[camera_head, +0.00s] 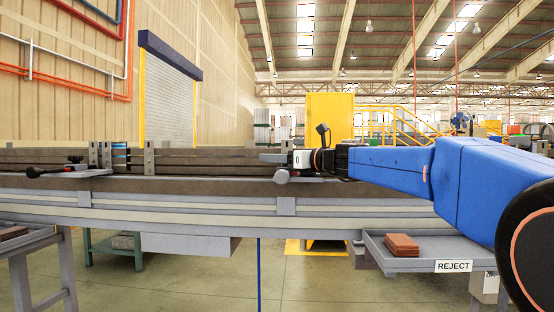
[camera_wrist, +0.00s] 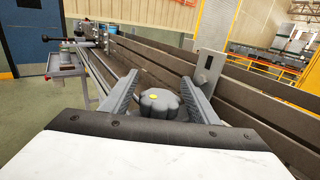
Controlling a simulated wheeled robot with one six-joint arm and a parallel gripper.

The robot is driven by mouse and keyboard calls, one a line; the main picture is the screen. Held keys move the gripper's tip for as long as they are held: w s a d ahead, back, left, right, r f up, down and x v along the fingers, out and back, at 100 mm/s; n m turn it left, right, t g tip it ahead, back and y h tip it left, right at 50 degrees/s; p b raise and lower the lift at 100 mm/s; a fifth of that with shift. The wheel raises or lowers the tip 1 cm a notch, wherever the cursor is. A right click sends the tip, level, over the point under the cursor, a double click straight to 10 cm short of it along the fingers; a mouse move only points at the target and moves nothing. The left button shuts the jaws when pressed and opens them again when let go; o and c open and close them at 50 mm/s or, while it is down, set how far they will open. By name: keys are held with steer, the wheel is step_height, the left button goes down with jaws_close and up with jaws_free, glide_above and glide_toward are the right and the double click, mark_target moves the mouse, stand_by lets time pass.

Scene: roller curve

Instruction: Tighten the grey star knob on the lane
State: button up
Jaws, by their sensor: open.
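The grey star knob (camera_wrist: 158,103) has a lobed rim and a small yellow dot on top. In the wrist view it sits between the two fingers of my open gripper (camera_wrist: 160,80), with a gap visible on both sides. The lane (camera_head: 200,187) is a long dark channel on a grey frame, running across the head view. In the head view my gripper (camera_head: 274,158) reaches in from the right, level with the lane's top. A grey rounded part (camera_head: 282,177) shows just below it; I cannot tell whether this is the knob.
A bracket with a black-handled lever (camera_head: 40,171) is at the lane's left. Upright grey plates (camera_head: 149,158) stand along the lane; one (camera_wrist: 207,70) is close beyond my right finger. A REJECT tray (camera_head: 445,257) holding reddish-brown pieces (camera_head: 402,245) is below right.

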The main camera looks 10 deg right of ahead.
steer(key=v, duration=1.7)
steer(key=shift+s+d, duration=0.15)
steer(key=shift+s, duration=0.05)
